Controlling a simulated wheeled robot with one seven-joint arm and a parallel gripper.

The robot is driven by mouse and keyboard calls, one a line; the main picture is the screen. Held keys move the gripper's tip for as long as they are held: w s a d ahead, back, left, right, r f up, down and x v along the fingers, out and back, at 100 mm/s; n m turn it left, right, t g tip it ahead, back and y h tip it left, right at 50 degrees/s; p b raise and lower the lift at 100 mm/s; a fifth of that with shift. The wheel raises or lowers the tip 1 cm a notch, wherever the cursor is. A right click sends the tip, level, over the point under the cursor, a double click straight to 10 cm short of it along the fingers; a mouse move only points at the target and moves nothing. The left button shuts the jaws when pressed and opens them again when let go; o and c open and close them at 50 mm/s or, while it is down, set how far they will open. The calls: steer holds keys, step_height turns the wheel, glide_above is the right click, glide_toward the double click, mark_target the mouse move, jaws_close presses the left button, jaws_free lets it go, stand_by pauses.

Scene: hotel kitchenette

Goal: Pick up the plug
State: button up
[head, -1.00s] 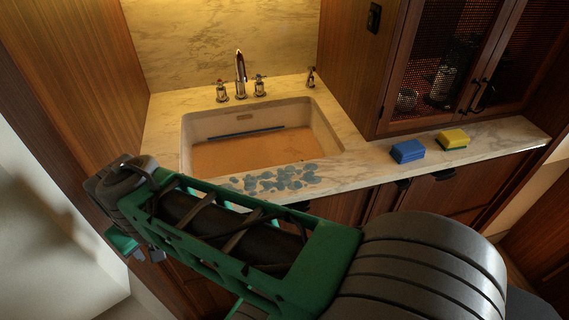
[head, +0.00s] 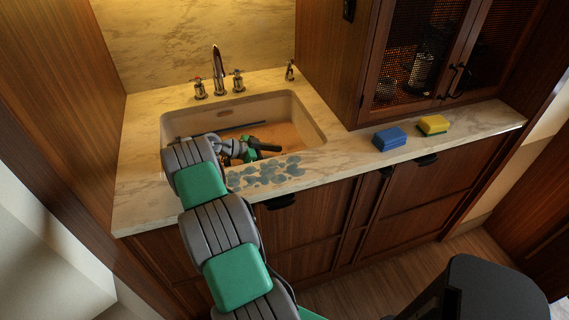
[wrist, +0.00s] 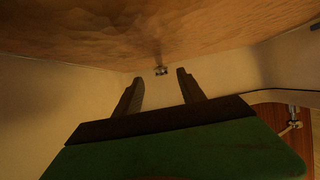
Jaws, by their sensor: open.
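The plug appears to be a small metallic piece (wrist: 160,71) in the wrist view. It lies ahead of my gripper, in line with the gap between the fingers, where the brown surface meets the pale sink wall. It is too small to make out its shape. In the head view I cannot make it out. My gripper (wrist: 159,76) is open, with nothing between its fingers. In the head view my gripper (head: 265,147) is inside the sink (head: 312,125), low over the brown surface, and my arm hides the sink's left front part.
A dark stick-like strip (head: 243,127) runs along the sink's back. The faucet (head: 218,70) and handles stand behind. Blue-grey patches (head: 265,173) lie on the front rim. A blue sponge (head: 390,138) and a yellow sponge (head: 433,124) sit on the right counter.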

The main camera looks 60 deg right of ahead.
steer(key=p+x, duration=0.1)
steer(key=x, duration=0.5)
steer(key=shift+d+f+p, duration=0.15)
steer(key=shift+d+p, duration=0.1)
steer(key=shift+p, duration=0.15)
steer(key=shift+c, duration=0.4)
jaws_close()
